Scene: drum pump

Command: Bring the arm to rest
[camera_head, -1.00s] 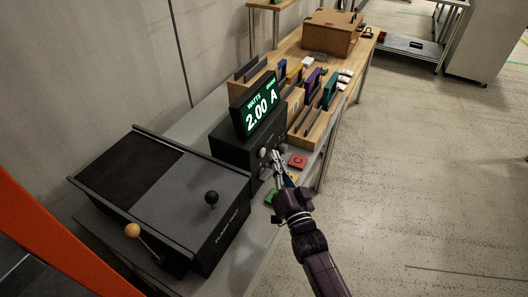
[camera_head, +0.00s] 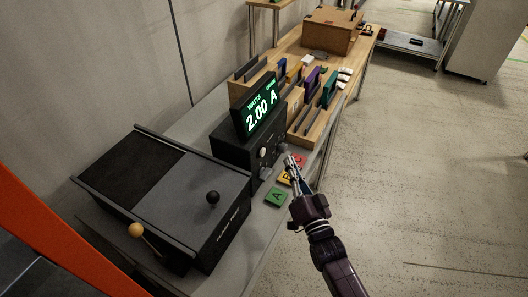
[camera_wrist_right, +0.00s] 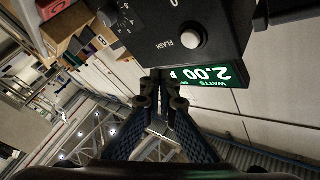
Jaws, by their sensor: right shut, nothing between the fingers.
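My right arm comes in from the bottom right in the head view. Its gripper (camera_head: 290,160) is shut and empty, held in front of the black power unit (camera_head: 240,150), apart from it and over the coloured tiles. In the right wrist view, the closed fingertips (camera_wrist_right: 162,78) point toward the unit's front, where a FLASH button (camera_wrist_right: 192,38) and a dial (camera_wrist_right: 110,17) show. My left gripper is not in view.
A green tile (camera_head: 276,197) marked A and other coloured tiles lie by the unit. A large black flash-test box (camera_head: 185,200) with two knobbed levers stands at left. A wooden rack (camera_head: 318,125) and a cardboard box (camera_head: 330,33) stand behind. The floor at right is clear.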

